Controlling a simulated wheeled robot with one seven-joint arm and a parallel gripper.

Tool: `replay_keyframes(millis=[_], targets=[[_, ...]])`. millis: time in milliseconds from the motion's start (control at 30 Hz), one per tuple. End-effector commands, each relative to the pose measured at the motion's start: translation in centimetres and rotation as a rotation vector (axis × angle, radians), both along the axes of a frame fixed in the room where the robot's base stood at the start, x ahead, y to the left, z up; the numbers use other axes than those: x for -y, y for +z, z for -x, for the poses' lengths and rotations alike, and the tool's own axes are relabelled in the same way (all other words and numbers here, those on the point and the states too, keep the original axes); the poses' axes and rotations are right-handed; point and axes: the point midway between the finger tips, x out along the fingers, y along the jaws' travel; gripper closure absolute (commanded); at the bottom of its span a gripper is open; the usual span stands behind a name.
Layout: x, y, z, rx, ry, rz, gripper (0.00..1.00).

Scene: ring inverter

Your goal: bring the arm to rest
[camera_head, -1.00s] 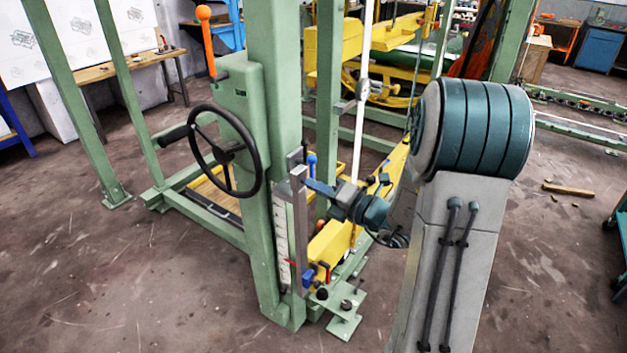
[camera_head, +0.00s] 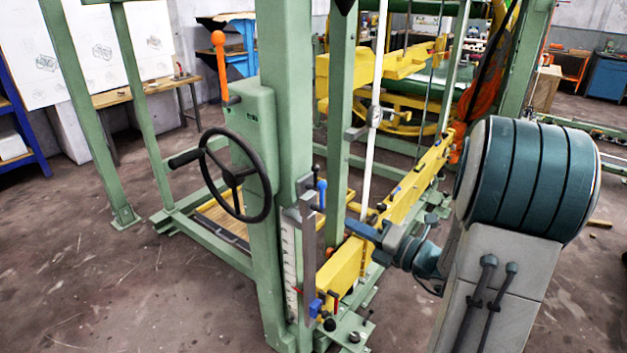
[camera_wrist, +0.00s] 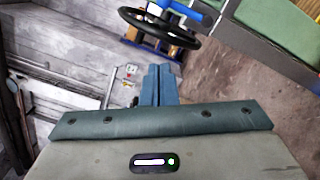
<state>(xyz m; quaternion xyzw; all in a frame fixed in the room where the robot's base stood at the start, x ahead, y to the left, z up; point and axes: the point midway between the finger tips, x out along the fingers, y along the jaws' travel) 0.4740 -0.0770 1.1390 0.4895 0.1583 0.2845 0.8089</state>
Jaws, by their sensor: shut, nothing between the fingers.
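My gripper (camera_head: 352,225) shows small in the head view, in front of the yellow beam and right of the green post (camera_head: 283,150). Its blue fingers are shut with nothing between them and point left, toward the upright metal bar with the white scale (camera_head: 291,258). A gap shows between the fingertips and that bar. In the wrist view the two blue fingers (camera_wrist: 160,72) lie side by side. My arm's thick teal joint and grey link fill the right side of the head view.
A black handwheel (camera_head: 268,190) sits on the post, with an orange-knobbed lever (camera_head: 221,65) above it. The yellow beam (camera_head: 400,205) runs back behind my gripper. A blue-knobbed lever (camera_head: 322,192) stands near the metal bar. Open floor (camera_head: 130,300) lies at front left.

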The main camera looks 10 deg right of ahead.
Motion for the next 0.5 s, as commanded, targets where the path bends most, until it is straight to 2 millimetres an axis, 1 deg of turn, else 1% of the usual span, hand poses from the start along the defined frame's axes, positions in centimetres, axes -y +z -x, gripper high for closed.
replay_keyframes(millis=[67, 133, 167, 233, 267, 300, 367, 400, 467, 500], targets=[[-0.5, 0.1, 0.1, 0.006, 0.017, 0.020, 1.00], [-1.8, 0.3, 0.6, 0.024, 0.064, 0.078, 1.00], [-2.6, 0.4, 0.9, 0.036, 0.097, 0.118, 1.00], [-5.1, 0.5, 2.1, 0.081, 0.201, 0.246, 1.00], [-6.4, 0.5, 2.8, 0.109, 0.257, 0.315, 1.00], [-8.0, 0.4, 4.0, 0.153, 0.340, 0.413, 1.00], [-10.2, 0.1, 5.8, 0.232, 0.469, 0.571, 1.00], [-11.4, -0.1, 7.2, 0.292, 0.559, 0.675, 1.00], [-12.7, -0.6, 9.1, 0.389, 0.690, 0.828, 1.00], [-13.4, -0.9, 10.5, 0.460, 0.780, 0.927, 1.00]])
